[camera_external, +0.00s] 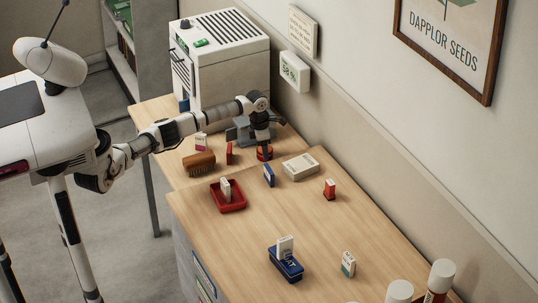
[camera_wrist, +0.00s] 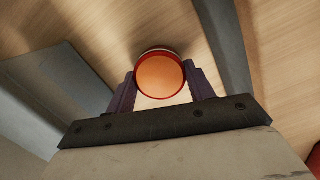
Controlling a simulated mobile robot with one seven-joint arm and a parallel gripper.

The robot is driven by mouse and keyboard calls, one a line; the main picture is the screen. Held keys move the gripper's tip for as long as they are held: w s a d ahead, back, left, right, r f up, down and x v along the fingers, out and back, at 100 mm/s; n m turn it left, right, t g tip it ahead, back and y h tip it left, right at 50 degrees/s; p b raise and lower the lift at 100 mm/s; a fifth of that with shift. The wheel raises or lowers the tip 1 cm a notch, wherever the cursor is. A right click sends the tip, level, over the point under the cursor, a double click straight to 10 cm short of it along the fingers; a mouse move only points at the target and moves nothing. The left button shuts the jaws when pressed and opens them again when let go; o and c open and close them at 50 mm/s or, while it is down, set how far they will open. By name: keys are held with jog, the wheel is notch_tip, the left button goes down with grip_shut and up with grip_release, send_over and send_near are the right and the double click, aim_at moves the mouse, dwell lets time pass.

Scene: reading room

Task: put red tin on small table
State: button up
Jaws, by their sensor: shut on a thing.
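The red tin (camera_wrist: 160,76) is round with an orange top and sits between both fingers of my gripper (camera_wrist: 163,88) in the wrist view. My gripper is shut on it. In the external view the red tin (camera_external: 265,154) shows below my gripper (camera_external: 264,147), near the wall side. I cannot tell whether it touches the wood beneath. Two wooden tops show: a rear one with a thin leg (camera_external: 182,179), which looks like the small table, and a larger front one (camera_external: 330,232).
A white machine (camera_external: 225,62) stands at the back, beside a grey metal object (camera_external: 240,133). The front top's middle has free room.

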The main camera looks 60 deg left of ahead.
aim_at(260, 150)
jog(key=shift+f, duration=0.1)
jog(key=o, duration=1)
jog(key=r+b, duration=0.1)
jog(key=r, duration=0.3)
jog(key=s+r+b, duration=0.1)
jog(key=r, duration=0.3)
jog(key=r+b, duration=0.1)
jog(key=r, duration=0.3)
jog(key=shift+s+a+r, duration=0.15)
jog(key=shift+s+a, duration=0.05)
